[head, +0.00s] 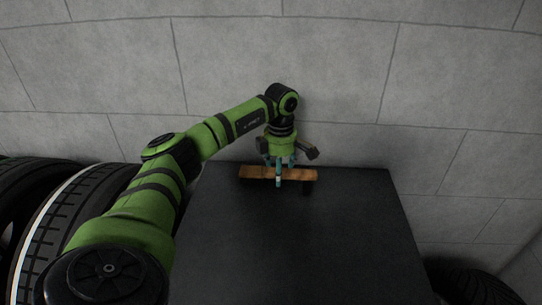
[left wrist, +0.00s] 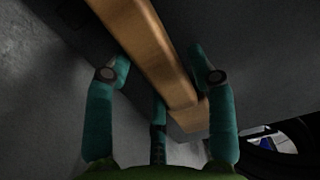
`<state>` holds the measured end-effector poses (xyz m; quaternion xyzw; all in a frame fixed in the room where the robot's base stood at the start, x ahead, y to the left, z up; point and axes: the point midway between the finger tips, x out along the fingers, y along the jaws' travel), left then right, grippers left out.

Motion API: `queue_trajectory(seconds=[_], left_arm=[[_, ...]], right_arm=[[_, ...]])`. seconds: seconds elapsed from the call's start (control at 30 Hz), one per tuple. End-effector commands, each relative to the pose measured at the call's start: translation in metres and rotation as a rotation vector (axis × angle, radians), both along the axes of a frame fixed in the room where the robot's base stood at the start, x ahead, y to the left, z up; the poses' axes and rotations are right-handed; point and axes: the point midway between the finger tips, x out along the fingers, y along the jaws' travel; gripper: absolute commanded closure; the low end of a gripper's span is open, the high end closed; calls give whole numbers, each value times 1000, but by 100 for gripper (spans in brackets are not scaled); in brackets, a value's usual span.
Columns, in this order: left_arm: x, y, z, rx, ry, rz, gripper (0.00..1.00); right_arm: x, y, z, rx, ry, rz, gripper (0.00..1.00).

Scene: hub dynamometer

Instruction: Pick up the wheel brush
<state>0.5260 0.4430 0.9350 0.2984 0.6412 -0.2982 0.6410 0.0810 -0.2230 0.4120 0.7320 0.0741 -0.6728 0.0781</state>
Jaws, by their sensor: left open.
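The wheel brush, with a brown wooden body (head: 255,173), lies near the far edge of the dark table. Its body runs left to right in the head view. My left gripper (head: 279,178) points down over the middle of the brush, with its teal fingers around it. In the left wrist view the wooden body (left wrist: 150,45) passes diagonally between the spread fingers of the gripper (left wrist: 160,66). Gaps show beside the wood, so the gripper is open and not clamped on it. The brush's underside is mostly hidden. My right gripper is not in view.
The dark table top (head: 300,250) is clear in front of the brush. A grey block wall (head: 350,80) stands close behind the table. Tires (head: 70,210) stand at the left, and another tire (head: 470,285) is at the lower right.

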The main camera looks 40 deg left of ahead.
Motion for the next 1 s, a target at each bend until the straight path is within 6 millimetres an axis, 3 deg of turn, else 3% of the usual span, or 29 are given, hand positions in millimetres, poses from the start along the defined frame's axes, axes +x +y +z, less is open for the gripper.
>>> queue_trajectory(seconds=[0.07, 0.1, 0.2, 0.23, 0.67, 0.93, 1.0], left_arm=[[0, 0, 0, 0, 0, 0, 44], [0, 0, 0, 0, 0, 0, 52], [0, 0, 0, 0, 0, 0, 92], [0, 0, 0, 0, 0, 0, 94], [1, 0, 6, 0, -3, 0, 95], [2, -1, 44, -1, -8, -1, 95], [5, -20, 50, -3, -5, -8, 95]], right_arm=[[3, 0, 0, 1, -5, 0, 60], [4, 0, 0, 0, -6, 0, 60], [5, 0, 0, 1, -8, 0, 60], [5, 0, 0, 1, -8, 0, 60], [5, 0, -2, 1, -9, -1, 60], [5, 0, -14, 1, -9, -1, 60], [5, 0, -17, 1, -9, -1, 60]])
